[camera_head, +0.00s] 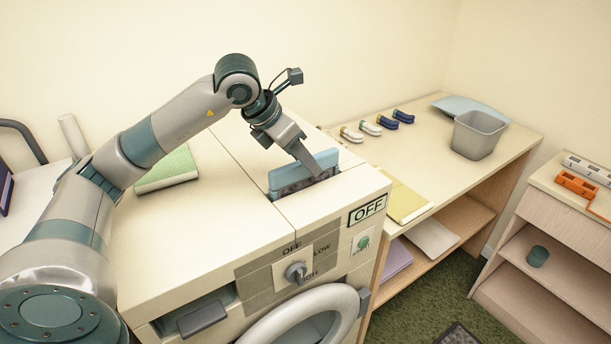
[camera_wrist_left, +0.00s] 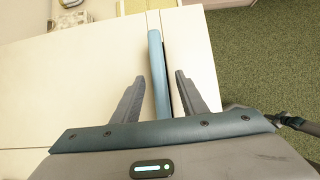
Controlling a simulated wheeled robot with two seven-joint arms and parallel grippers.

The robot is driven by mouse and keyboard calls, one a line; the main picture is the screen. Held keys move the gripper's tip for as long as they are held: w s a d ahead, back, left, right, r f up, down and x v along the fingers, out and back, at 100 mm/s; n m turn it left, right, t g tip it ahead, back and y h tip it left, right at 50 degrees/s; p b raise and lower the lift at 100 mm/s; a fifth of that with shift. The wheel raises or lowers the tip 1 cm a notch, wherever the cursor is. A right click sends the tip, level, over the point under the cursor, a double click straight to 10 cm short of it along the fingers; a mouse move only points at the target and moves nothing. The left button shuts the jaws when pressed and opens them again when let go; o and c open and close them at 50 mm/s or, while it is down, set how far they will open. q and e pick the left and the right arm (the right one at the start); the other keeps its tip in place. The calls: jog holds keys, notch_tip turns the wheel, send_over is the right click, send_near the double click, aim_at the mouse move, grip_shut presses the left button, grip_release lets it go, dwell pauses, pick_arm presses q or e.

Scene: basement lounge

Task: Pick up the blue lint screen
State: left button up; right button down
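The blue lint screen (camera_head: 287,176) stands upright in the slot at the right of the dryer's top. Its lower part is hidden in the slot. My left gripper (camera_head: 317,168) is over the slot, with one finger in front of part of the screen. In the left wrist view the screen (camera_wrist_left: 158,75) shows edge-on between the two spread fingers of my left gripper (camera_wrist_left: 158,80). A gap shows on each side, so the gripper is open and not holding it. My right gripper is in neither view.
The cream dryer (camera_head: 215,235) has a green book (camera_head: 168,170) on top and an OFF sign in front. A side table (camera_head: 440,155) holds a grey bin (camera_head: 477,135), a yellow folder (camera_head: 402,202) and several small coloured items. A low shelf unit (camera_head: 555,215) stands at right.

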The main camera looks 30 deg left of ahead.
pick_arm(q)
jog(key=shift+w+f, duration=0.25)
jog(key=shift+f, duration=0.25)
jog(key=shift+d, duration=0.1)
grip_shut()
jog(key=shift+r, duration=0.1)
notch_tip(320, 180, up, 9)
jog(key=shift+f+b, duration=0.15)
jog(key=shift+b, duration=0.95)
jog(key=shift+r, duration=0.6)
